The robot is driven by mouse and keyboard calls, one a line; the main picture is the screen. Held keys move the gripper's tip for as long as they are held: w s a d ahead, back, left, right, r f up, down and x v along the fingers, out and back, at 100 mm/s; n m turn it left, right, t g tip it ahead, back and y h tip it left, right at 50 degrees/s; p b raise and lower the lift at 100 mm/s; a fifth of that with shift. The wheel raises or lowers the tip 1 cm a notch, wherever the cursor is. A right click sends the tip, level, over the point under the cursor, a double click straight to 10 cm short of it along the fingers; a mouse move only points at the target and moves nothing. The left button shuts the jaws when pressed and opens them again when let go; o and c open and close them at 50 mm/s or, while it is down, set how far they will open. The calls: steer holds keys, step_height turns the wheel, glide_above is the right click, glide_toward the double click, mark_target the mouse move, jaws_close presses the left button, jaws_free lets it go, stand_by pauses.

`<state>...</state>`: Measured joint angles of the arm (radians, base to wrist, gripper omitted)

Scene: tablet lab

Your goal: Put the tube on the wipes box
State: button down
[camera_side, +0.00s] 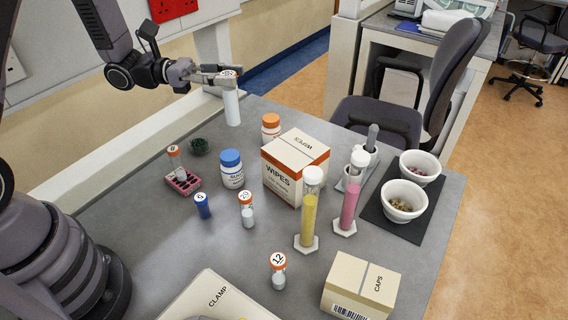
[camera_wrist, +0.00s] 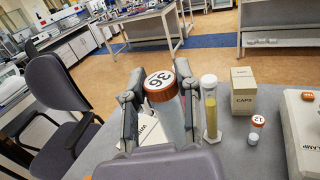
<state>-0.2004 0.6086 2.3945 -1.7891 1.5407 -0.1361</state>
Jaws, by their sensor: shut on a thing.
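My gripper (camera_side: 222,79) is shut on a tube with a white body (camera_side: 232,108) and an orange cap, near the table's far left edge. In the wrist view the cap reads 36 and the tube (camera_wrist: 170,118) stands upright between the two fingers (camera_wrist: 160,88). I cannot tell whether its bottom touches the table. The wipes box (camera_side: 282,178), white with orange bands, stands on the table to the right of and nearer than my gripper. Its top looks closed and bare. In the wrist view the box (camera_wrist: 150,132) is mostly hidden behind the tube and gripper.
A blue-capped bottle (camera_side: 232,170) and an orange-capped bottle (camera_side: 270,127) stand by the box. Yellow (camera_side: 308,218) and pink (camera_side: 349,205) cylinders stand at its right. Other tubes, a pink rack (camera_side: 183,182), bowls (camera_side: 403,201) and a caps box (camera_side: 360,287) are around.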

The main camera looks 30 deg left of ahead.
steer(key=w+d+f, duration=0.2)
steer(key=w+f, duration=0.4)
steer(key=w+d+f, duration=0.3)
steer(key=w+f, duration=0.2)
steer(key=w, duration=0.1)
steer(key=shift+w+d+f, duration=0.35)
steer(key=shift+w+f, duration=0.05)
steer(key=shift+f, duration=0.1)
steer(key=c, duration=0.8)
jaws_free()
